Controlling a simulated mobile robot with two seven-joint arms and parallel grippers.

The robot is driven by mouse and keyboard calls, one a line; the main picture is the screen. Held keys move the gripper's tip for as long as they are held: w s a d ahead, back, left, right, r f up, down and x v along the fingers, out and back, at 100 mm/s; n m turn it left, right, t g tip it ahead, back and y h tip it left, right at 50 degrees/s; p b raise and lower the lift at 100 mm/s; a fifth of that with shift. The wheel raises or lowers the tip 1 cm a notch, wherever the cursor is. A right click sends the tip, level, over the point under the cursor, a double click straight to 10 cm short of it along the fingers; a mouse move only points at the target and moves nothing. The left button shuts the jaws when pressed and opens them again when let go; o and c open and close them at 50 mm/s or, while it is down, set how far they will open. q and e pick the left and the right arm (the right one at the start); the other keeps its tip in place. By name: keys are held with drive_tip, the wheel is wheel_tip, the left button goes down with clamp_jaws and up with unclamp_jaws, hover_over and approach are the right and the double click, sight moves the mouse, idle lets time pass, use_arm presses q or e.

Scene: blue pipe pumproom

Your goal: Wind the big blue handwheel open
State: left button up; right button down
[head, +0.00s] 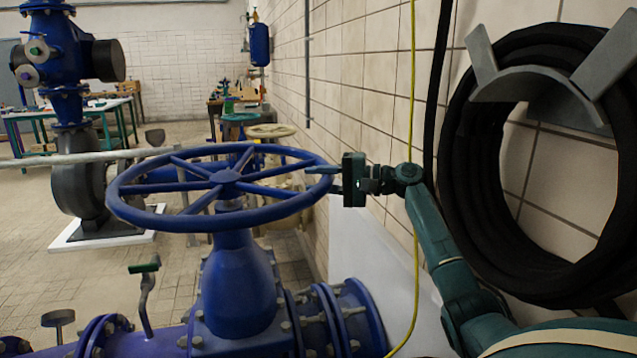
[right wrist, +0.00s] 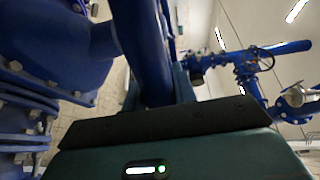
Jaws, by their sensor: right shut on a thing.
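The big blue handwheel (head: 135,212) lies nearly flat on top of its blue valve body (head: 238,285) in the middle of the head view. Its spokes meet at a central hub (head: 228,176). My right gripper (head: 325,178) comes from the right and is shut on the right side of the rim. In the right wrist view the blue rim (right wrist: 143,50) runs into the jaws (right wrist: 160,95), and the gripper body hides much of the grip. My left gripper is not in view.
A coiled black hose (head: 465,170) hangs on a wall bracket (head: 545,85) close to my right arm. A yellow cable (head: 414,130) runs down the tiled wall. A smaller cream handwheel (head: 270,131) stands behind. A small green-handled lever (head: 146,285) stands at front left.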

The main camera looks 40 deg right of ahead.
drive_tip(key=shift+w+d+r, duration=0.1)
drive_tip(key=shift+d, duration=0.1)
drive_tip(key=c, duration=1.1)
unclamp_jaws()
drive_tip(key=shift+a, duration=0.15)
